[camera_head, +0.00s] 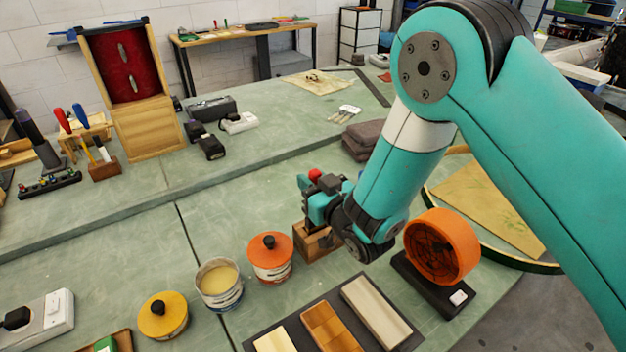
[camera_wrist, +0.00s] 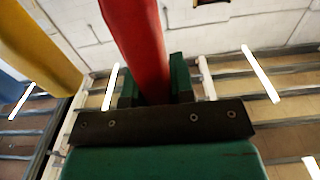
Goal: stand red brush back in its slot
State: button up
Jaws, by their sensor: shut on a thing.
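My gripper (camera_head: 313,192) is shut on the red brush in the middle of the bench. In the head view only the round red end (camera_head: 315,175) shows above the jaws. In the wrist view the red handle (camera_wrist: 138,45) stands between the green jaws (camera_wrist: 155,88). A wooden block (camera_head: 318,242) sits directly below my gripper, partly hidden by it. I cannot see its slots or whether the brush's lower end is inside. In the wrist view a yellow handle (camera_wrist: 38,50) is left of the red one, apart from it, with a blue piece (camera_wrist: 10,85) at the far left edge.
An orange wheel on a black stand (camera_head: 440,250) is at right. A tray (camera_head: 335,325) is in front. A raised ledge runs behind.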

jog(key=shift+f+b, duration=2.4)
jog(key=shift+f, duration=0.25)
jog(key=o, duration=0.9)
